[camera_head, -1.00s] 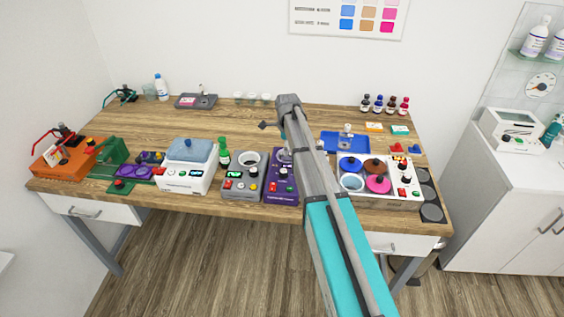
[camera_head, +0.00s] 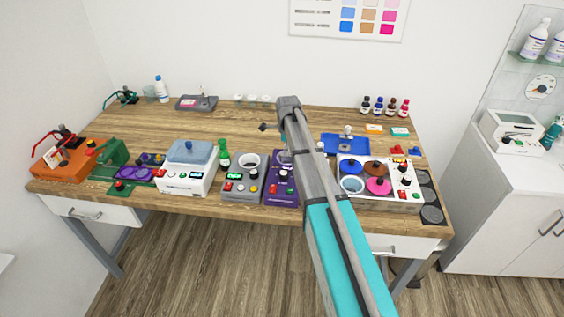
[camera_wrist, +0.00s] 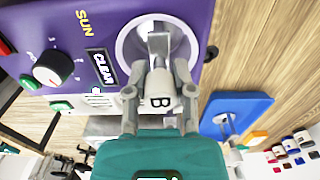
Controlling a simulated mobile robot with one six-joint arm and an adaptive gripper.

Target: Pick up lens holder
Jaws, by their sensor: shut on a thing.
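My gripper (camera_wrist: 158,82) is shut on a pale lens holder (camera_wrist: 159,102) marked "B", seen in the wrist view. A flat grey part of the holder points toward the white ring (camera_wrist: 126,46) on the purple device. I cannot tell whether the holder touches the ring or is above it. A similar small piece with a pale knob (camera_head: 348,130) stands on the blue tray (camera_head: 330,145).
A grey device (camera_head: 242,188) stands left of the purple one. A white unit with coloured round lids (camera_head: 378,186) stands to the right. Small bottles (camera_head: 385,105) stand at the back right. The table's middle (camera_head: 235,128) is mostly clear.

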